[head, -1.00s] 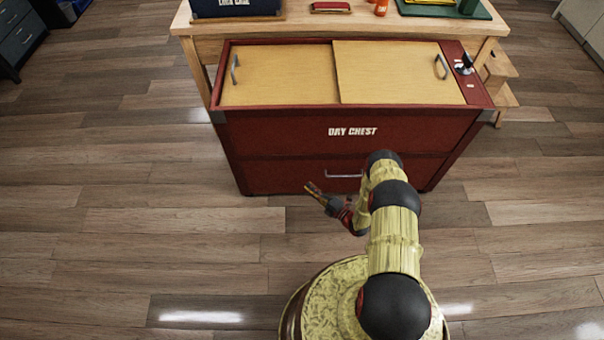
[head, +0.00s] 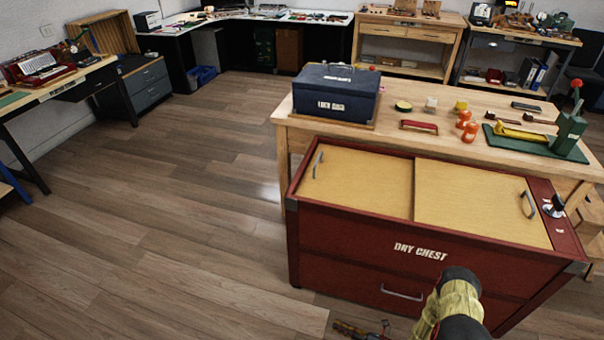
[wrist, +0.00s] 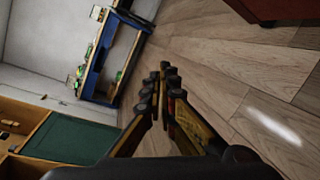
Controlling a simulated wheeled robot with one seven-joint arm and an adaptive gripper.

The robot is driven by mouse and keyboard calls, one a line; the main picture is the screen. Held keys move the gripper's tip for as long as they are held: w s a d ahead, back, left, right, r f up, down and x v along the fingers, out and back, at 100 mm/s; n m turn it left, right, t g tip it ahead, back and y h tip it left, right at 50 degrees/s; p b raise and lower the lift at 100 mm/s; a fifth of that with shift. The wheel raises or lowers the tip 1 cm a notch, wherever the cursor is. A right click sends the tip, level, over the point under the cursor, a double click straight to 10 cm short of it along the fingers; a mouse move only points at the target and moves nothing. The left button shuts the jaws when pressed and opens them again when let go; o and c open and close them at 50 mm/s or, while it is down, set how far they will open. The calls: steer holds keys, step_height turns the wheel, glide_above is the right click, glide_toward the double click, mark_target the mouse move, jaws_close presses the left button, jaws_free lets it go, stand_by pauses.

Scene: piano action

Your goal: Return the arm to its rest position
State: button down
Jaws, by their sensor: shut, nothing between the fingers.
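My gripper (head: 347,329) shows at the bottom edge of the head view, low in front of the red dry chest (head: 340,240). It also shows in the wrist view (wrist: 162,78), with its fingertips together and nothing between them. My yellow and black arm is folded at the bottom of the head view, and most of it is cut off by the frame. The gripper appears apart from the chest, over the wooden floor.
The chest's two sliding lids (head: 475,203) cover its top. A wooden bench (head: 292,130) behind it carries a dark blue case (head: 336,97), orange bottles and a green press. Open floor (head: 150,210) lies to the left. Other workbenches line the far walls.

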steer(key=s+d+r+n+g+h+p, duration=0.1)
steer(key=s+d+r+n+g+h, duration=0.3)
steer(key=r+n, duration=1.1)
steer(key=s+d+r+n+g+h+p, duration=0.1)
steer(key=s+r+n+h, duration=0.6)
steer(key=r, duration=1.6)
steer(key=s+d+r+n+g+h+p, duration=0.1)
steer(key=s+d+r+n+g+h, duration=0.2)
steer(key=r+n, duration=1.3)
steer(key=s+a+r+m+t, duration=0.1)
steer(key=s+r+t, duration=0.1)
steer(key=r, duration=0.6)
steer(key=s+a+r+m+t, duration=0.1)
steer(key=s+a+r+t, duration=0.1)
steer(key=r, duration=0.5)
steer(key=shift+a+r+t+p, duration=0.15)
steer(key=shift+r+t+p, duration=0.3)
steer(key=shift+t, duration=0.45)
steer(key=shift+s, duration=0.1)
